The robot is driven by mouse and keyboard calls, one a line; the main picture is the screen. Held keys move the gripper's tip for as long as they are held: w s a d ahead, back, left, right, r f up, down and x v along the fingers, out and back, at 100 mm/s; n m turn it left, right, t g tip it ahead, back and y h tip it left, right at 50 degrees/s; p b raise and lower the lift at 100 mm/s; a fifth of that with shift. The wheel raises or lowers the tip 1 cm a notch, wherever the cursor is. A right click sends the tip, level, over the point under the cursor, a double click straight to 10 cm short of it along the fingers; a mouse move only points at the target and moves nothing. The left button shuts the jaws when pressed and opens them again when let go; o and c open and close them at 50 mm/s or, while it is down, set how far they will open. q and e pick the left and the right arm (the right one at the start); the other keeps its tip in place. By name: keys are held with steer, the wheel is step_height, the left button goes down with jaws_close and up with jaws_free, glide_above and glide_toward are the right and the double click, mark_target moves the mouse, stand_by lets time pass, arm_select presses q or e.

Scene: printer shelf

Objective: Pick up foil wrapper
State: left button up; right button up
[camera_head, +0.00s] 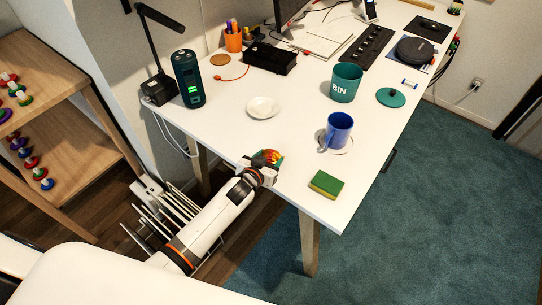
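A small crumpled orange, red and green piece, which looks like the foil wrapper (269,156), is at the table's near edge. My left gripper (262,167) reaches up from below to that edge, right at the wrapper. Its dark fingers look apart, one on each side of the wrapper's near part, and hide some of it. I cannot tell whether they press on it. My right gripper is not in view.
On the white table (228,126) stand a white saucer (263,107), a blue mug (338,131) on another saucer, a green BIN cup (346,83), a round green lid (391,97) and a green-yellow sponge (326,184). A dark cylinder (188,79) stands left. The front-left tabletop is clear.

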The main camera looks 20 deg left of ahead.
arm_select(q)
steer(key=shift+c, duration=1)
